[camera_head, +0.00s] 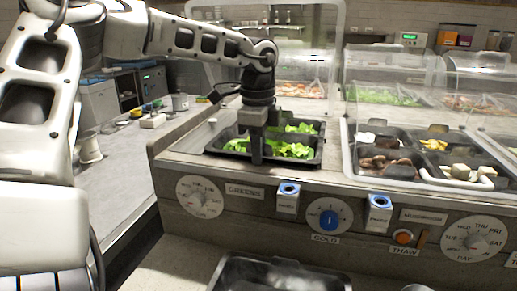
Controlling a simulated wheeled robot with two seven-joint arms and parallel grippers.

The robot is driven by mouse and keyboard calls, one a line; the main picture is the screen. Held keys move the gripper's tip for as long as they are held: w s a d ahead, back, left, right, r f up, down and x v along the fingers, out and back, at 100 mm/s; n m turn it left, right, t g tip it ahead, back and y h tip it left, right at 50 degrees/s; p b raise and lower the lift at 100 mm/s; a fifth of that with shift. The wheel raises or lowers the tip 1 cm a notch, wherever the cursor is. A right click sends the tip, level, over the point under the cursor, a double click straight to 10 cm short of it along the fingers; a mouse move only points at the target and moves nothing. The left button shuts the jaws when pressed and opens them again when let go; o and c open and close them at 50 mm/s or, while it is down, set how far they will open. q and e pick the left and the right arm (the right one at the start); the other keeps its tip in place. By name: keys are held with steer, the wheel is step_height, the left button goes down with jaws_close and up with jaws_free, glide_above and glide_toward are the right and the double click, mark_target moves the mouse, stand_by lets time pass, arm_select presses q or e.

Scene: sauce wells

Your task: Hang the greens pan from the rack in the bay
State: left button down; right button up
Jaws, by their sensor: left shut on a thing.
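The greens pan (312,160) is a black tray with bright green leaves (285,149) in it, at the counter's left bay above the "GREENS" label (244,191). My left gripper (257,160) points down over the pan's middle and is shut on it. The gripper covers part of the pan, and I cannot tell whether the pan rests on its rack or is held above it. My right gripper is not in view.
Right of the pan, a clear cover stands over black wells (390,160) with toppings. Dials (201,196) and blue-topped boxes (288,198) line the counter front. A black pan (280,272) sits at the near edge. Clear guards stand behind.

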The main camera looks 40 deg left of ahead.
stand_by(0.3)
arm_select(q)
steer(key=shift+f, duration=0.2)
steer(key=shift+s+f+b, duration=0.15)
steer(key=shift+f+b, duration=0.05)
steer(key=shift+b, duration=0.15)
